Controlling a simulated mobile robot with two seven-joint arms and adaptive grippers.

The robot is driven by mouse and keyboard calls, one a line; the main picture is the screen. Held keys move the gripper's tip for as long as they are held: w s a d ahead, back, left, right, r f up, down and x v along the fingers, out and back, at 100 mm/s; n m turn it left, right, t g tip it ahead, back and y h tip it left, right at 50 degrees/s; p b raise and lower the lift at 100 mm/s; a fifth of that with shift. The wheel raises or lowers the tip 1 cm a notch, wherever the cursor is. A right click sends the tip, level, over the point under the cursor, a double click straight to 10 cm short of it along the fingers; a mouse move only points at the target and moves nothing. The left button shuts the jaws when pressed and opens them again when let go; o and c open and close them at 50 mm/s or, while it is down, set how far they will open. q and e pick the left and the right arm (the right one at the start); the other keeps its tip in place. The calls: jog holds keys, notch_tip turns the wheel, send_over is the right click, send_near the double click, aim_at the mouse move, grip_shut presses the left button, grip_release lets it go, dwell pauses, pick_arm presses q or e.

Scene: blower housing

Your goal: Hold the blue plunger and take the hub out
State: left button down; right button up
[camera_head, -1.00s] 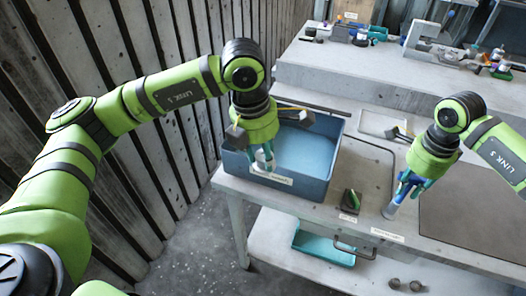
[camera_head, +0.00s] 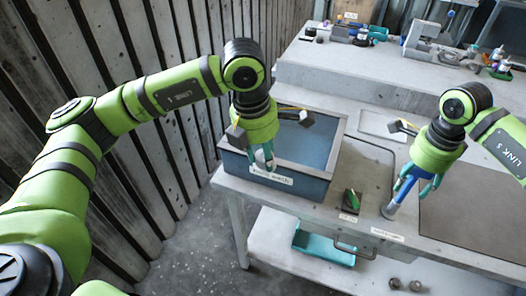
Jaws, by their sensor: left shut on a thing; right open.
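My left gripper (camera_head: 264,158) hangs at the front wall of the blue tub (camera_head: 315,188). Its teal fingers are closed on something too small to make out. My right gripper (camera_head: 423,183) points down at the worktop, with its teal fingers apart. A blue upright part (camera_head: 401,190), apparently the plunger, shows at its fingers, above a grey-blue cylindrical end (camera_head: 389,211) at the worktop edge. I cannot tell whether the fingers touch it. I cannot make out the hub.
A small dark holder with a green part (camera_head: 351,201) stands between the tub and my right gripper. A dark mat (camera_head: 480,215) lies to the right. A raised bench (camera_head: 375,70) with tools is behind. A teal tray (camera_head: 323,245) is on the lower shelf.

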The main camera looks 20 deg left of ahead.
notch_tip(320, 180, up, 12)
jog(key=shift+f, duration=0.15)
dwell(0.7)
